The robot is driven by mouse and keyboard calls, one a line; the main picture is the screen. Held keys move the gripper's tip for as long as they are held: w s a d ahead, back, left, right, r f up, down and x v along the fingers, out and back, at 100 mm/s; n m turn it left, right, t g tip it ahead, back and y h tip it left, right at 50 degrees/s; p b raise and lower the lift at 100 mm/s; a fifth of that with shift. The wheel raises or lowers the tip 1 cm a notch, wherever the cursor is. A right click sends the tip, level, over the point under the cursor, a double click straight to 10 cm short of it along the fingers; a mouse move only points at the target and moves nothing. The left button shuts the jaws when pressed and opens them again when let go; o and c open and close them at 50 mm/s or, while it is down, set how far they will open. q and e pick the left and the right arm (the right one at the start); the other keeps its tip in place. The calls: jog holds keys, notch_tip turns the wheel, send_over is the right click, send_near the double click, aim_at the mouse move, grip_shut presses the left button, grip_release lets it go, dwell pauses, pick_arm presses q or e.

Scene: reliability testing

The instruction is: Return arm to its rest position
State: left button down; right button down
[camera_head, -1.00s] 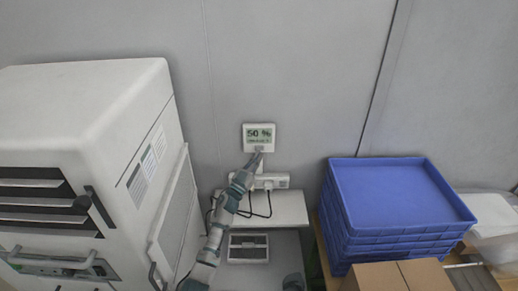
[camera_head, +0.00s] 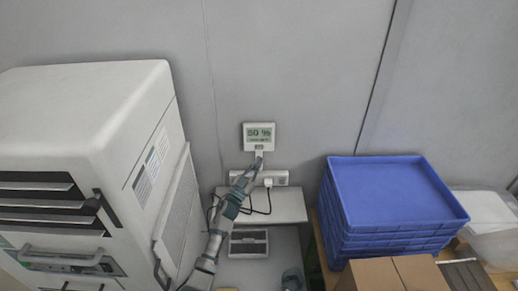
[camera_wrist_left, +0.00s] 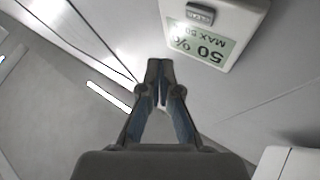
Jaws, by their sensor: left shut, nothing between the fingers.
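My left gripper (camera_head: 258,157) reaches up from below in the head view, its tip just under a white wall display (camera_head: 259,136). The display's screen reads "50 %". In the left wrist view the gripper (camera_wrist_left: 158,68) is shut with nothing between its fingers. The display (camera_wrist_left: 238,55) appears upside down there, above and to the right of the fingertips, with a grey button near its edge. The fingertips look apart from the button.
A large white machine (camera_head: 85,95) stands at the left. A power strip (camera_head: 276,178) with a plug and black cables sits above a small shelf (camera_head: 284,206). Stacked blue trays (camera_head: 395,195) and a cardboard box (camera_head: 375,273) stand at the right.

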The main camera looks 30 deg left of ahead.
pick_arm(q)
jog(key=s+d+f+n+g+y, duration=0.3)
jog(key=s+f+g, duration=0.3)
jog(key=f, duration=0.4)
jog(key=s+d+f+n+g+y, duration=0.2)
jog(key=s+d+f+g+y, duration=0.1)
jog(key=s+f, duration=0.65)
jog(key=s+d+f+m+g+h, duration=0.1)
jog(key=s+d+f+g, duration=0.3)
jog(key=s, duration=0.5)
jog(key=s+d+f+m+g+h, duration=0.1)
jog(key=s+d+f+g+h, duration=0.15)
jog(key=s+d, duration=0.45)
jog(key=s+d+f+m+g, duration=0.1)
jog(key=s+d+f+g, duration=0.3)
jog(key=s, duration=0.8)
notch_tip(320, 180, down, 25)
jog(key=a+g, duration=0.2)
jog(key=s+a+f+b, duration=0.1)
jog(key=s+a+f, duration=0.1)
jog(key=s+f, duration=1.6)
jog(key=shift+a+m+g, duration=0.3)
jog(key=shift+a+g, duration=0.1)
jog(key=shift+g, duration=0.05)
